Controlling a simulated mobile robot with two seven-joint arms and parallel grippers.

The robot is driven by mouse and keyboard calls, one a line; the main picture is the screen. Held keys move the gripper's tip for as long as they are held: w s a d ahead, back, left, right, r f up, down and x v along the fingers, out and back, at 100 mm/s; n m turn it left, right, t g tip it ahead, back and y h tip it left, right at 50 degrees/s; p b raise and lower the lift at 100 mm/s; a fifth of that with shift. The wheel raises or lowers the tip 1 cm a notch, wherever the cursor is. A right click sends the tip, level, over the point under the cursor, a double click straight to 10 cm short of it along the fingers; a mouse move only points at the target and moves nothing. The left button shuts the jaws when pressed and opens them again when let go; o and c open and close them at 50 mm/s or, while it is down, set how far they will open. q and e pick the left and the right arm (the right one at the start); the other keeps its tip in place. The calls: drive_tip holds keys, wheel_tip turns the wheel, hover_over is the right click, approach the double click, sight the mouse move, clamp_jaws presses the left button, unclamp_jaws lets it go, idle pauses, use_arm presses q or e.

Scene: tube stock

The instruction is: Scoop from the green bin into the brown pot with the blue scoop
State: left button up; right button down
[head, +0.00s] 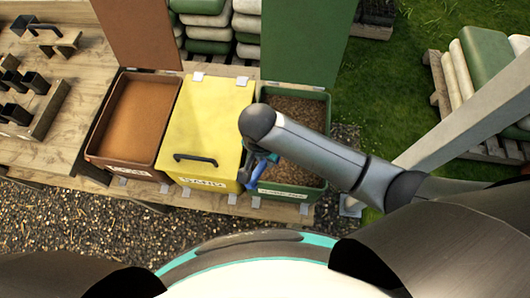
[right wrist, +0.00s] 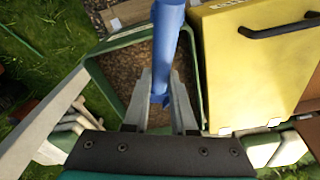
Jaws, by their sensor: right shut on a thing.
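The green bin (head: 310,191) stands open at the right end of the row of bins, with brown, chip-like stuff (head: 296,108) inside. My right gripper (head: 254,165) is at the bin's left side, by the yellow bin, partly hidden by my own arm. It is shut on the blue scoop (head: 258,173). In the right wrist view the blue handle (right wrist: 168,45) runs up from between the fingers, over the green bin (right wrist: 101,82). The scoop's bowl cannot be made out. I cannot make out a clearly brown pot. My left gripper is not in view.
A yellow bin (head: 205,125) with its lid shut and a dark handle adjoins the green bin. An open brown bin (head: 96,142) with orange-brown stuff is left of it. Several dark pots (head: 36,82) are on the wooden bench (head: 75,105). A raised green lid (head: 305,45) stands behind.

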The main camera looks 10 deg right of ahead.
drive_tip(key=shift+w+d+f+g+y, duration=0.4)
drive_tip(key=shift+w+f+g, duration=0.15)
drive_tip(key=shift+f, duration=0.25)
drive_tip(key=shift+w+d+f+g+y, duration=0.4)
drive_tip(key=shift+w+f, duration=0.2)
drive_tip(key=shift+f, duration=0.2)
drive_tip(key=shift+w+d+f+g+y, duration=0.35)
drive_tip(key=shift+w+f+g, duration=0.2)
drive_tip(key=shift+f, duration=0.25)
drive_tip(key=f+b, duration=0.1)
drive_tip(key=b, duration=0.1)
drive_tip(key=w+d+f+b, duration=0.1)
drive_tip(key=b, duration=0.1)
drive_tip(key=shift+g+y, duration=0.25)
drive_tip(key=shift+g, duration=0.15)
drive_tip(key=shift+w+d+f+t+h+b, duration=1)
drive_tip(key=shift+w+d+f+b, duration=1.9)
drive_tip(key=shift+b, duration=2.55)
drive_tip(key=a+r+t+h+p, duration=0.1)
drive_tip(key=r+p, duration=0.2)
drive_tip(key=p, duration=0.2)
drive_tip(key=s+a+r+t+p, duration=0.1)
drive_tip(key=r+p, duration=0.2)
drive_tip(key=p, duration=0.2)
drive_tip(key=s+a+r+t+h+p, duration=0.1)
drive_tip(key=r+t+p, duration=0.1)
drive_tip(key=p, duration=0.3)
drive_tip(key=shift+r+h, duration=0.3)
drive_tip(key=shift+r, duration=0.55)
drive_tip(key=shift+v, duration=0.9)
